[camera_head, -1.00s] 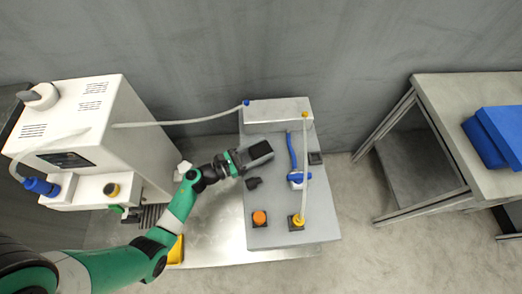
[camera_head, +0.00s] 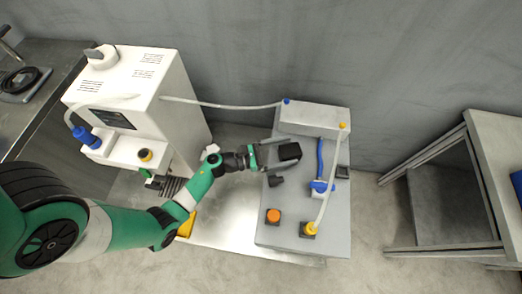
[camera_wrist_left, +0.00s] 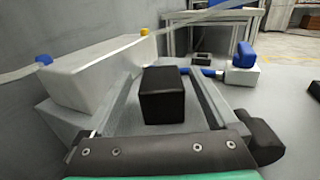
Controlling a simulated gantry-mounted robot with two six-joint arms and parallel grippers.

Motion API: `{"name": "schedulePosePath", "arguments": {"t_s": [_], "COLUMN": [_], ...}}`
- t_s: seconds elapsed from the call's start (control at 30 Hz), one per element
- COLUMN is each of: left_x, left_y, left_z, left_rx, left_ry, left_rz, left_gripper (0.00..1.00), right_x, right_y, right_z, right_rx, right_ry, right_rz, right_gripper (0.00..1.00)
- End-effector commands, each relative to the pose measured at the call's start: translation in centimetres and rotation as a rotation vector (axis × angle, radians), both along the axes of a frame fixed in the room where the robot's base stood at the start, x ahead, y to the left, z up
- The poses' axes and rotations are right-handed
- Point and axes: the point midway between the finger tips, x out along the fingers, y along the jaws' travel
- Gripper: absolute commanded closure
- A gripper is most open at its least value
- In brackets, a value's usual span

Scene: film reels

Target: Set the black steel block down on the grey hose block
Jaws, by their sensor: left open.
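The black steel block (camera_head: 288,152) stands upright on the flat top of the grey hose block (camera_head: 258,232), near its raised back part (camera_head: 312,118). My left gripper (camera_head: 277,156) reaches in from the left and is open. In the left wrist view the black block (camera_wrist_left: 163,96) stands between and slightly beyond the two fingers (camera_wrist_left: 163,110), with a visible gap on each side. The fingers appear to be clear of it. My right gripper is not in view.
Beside the block lie a small black part (camera_head: 275,181), a blue fitting (camera_head: 321,187), an orange button (camera_head: 273,216) and a yellow fitting (camera_head: 310,229). A hose runs from the raised part to a white machine (camera_head: 165,100). A grey table (camera_head: 505,150) stands at the right.

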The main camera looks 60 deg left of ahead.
Motion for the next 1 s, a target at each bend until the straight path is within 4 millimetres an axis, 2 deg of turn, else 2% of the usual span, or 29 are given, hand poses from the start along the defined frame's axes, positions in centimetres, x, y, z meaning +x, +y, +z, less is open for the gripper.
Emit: {"name": "schedulePosePath", "arguments": {"t_s": [0.2,0.4,0.6,0.9,1.0], "left_x": [-5.4,-8.9,-9.8,-9.7,-9.2], "left_y": [1.5,2.2,2.3,2.3,2.8], "left_z": [0.2,0.1,0.1,0.1,0.8], "left_rx": [-0.002,0.0,0.0,0.0,-0.006], "left_ry": [0.001,0.0,-0.001,-0.001,-0.015], "left_rz": [0.01,0.005,-0.001,-0.001,0.011], "left_gripper": [0.08,0.08,0.08,0.08,0.08], "right_x": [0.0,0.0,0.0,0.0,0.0], "right_y": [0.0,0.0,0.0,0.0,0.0], "right_z": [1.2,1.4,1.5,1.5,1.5], "right_rx": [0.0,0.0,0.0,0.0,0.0], "right_ry": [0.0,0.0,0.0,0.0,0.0], "right_rz": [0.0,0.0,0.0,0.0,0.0], "right_gripper": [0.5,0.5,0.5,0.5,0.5]}}
